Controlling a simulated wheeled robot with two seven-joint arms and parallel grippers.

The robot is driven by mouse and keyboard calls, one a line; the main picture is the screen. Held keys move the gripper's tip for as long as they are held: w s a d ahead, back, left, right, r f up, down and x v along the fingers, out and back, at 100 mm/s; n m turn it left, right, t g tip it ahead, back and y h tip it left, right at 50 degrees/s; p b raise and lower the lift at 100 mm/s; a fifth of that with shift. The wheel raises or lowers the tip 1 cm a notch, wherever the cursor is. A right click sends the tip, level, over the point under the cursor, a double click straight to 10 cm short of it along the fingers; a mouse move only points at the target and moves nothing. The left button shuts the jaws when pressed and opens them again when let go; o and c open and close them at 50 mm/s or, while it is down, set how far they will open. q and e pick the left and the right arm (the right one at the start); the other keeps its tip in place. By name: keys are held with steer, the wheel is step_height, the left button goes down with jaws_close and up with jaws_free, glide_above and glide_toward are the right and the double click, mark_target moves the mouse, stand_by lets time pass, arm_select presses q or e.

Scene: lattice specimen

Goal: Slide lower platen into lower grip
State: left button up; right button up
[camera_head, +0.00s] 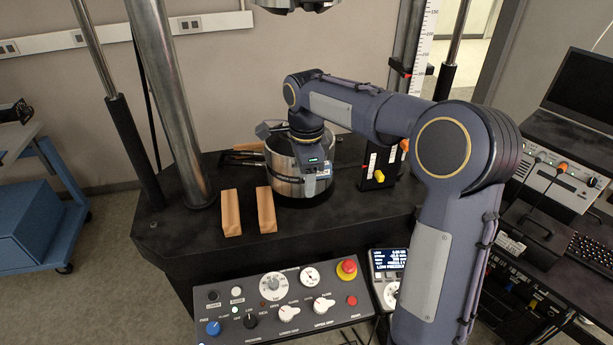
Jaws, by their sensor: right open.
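A round steel cylinder (284,187), which looks like the lower grip, stands on the black machine bed (170,236). My right gripper (300,180) is open, pointing down over and in front of the cylinder. Its body hides much of the cylinder's top and front. I cannot make out the lower platen as a separate part, nor tell whether the fingers touch anything. My left gripper is not in view.
Two wooden blocks, a left one (230,213) and a right one (266,209), lie left of the cylinder. A small black rack with a yellow piece (379,176) stands right of it. Steel columns (170,95) flank the bed. A control panel (283,300) is in front.

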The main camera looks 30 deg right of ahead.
steer(key=shift+w+d+r, duration=0.1)
steer(key=shift+w+r, duration=0.1)
steer(key=shift+r, duration=0.15)
steer(key=shift+r+p, duration=0.8)
steer(key=shift+o, duration=0.5)
steer(key=shift+r+p, duration=0.5)
steer(key=shift+p, duration=0.05)
steer(key=shift+r, duration=0.95)
steer(key=shift+s, duration=0.1)
step_height(320, 180, up, 8)
steer(key=shift+s+f, duration=0.1)
